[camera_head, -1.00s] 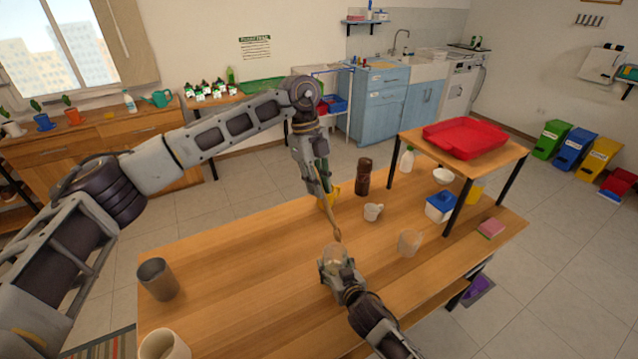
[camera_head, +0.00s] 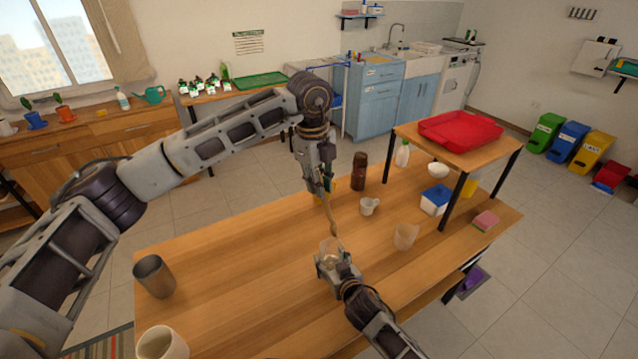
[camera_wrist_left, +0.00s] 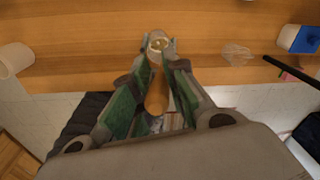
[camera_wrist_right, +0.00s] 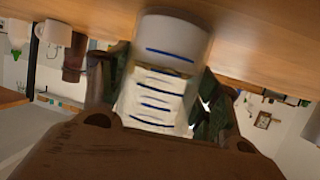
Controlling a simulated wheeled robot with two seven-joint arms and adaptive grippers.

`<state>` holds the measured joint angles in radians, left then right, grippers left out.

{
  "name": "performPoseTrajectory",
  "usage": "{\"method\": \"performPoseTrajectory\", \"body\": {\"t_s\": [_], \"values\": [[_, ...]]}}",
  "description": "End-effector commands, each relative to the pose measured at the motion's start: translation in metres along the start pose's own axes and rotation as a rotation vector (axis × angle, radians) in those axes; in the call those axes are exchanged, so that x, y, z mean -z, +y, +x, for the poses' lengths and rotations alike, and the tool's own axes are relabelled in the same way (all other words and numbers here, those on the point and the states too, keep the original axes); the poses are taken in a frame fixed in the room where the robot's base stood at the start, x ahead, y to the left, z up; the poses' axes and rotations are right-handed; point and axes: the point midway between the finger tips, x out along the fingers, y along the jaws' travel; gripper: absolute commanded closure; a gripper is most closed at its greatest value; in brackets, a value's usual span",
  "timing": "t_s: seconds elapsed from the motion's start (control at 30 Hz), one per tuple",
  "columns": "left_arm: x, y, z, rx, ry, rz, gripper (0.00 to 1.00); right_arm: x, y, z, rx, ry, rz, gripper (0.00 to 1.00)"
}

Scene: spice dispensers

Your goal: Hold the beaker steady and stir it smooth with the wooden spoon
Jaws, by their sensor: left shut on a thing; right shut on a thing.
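My left gripper (camera_head: 325,184) is shut on the wooden spoon (camera_head: 333,224), which points down toward the beaker. The spoon also shows between the fingers in the left wrist view (camera_wrist_left: 156,96). My right gripper (camera_head: 338,266) is shut around the clear beaker (camera_head: 329,246) near the middle of the table. The beaker's blue marks show close up in the right wrist view (camera_wrist_right: 168,45). The left wrist view shows pale contents in the beaker (camera_wrist_left: 158,42). The spoon's lower end is at the beaker's rim; I cannot tell whether it is inside.
A grey cup (camera_head: 154,276) and a pale cup (camera_head: 162,343) stand left. The table's left middle is clear.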

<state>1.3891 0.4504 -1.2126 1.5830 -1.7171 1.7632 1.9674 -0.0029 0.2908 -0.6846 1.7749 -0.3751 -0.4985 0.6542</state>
Motion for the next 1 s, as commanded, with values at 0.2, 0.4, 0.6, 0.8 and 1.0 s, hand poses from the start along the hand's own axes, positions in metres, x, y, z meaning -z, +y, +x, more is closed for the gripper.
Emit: {"method": "performPoseTrajectory", "body": {"t_s": [0.2,0.4,0.6,0.8,1.0], "values": [[-0.002,0.001,0.002,0.0,0.001,-0.001,1.0,0.0,0.0,0.0,0.0,-0.001,0.0,0.67],[-0.007,0.002,0.006,-0.001,0.001,-0.001,1.0,-0.001,0.0,0.0,0.0,-0.001,0.0,0.67],[-0.014,0.004,0.013,-0.001,0.001,-0.001,1.0,-0.001,0.0,0.0,0.0,-0.001,0.0,0.67],[-0.021,0.006,0.018,-0.001,0.001,-0.001,1.0,-0.001,0.0,0.0,0.0,-0.001,0.0,0.67],[-0.028,0.008,0.025,0.0,0.002,-0.001,1.0,-0.001,0.0,0.0,0.0,-0.001,0.0,0.67]]}}
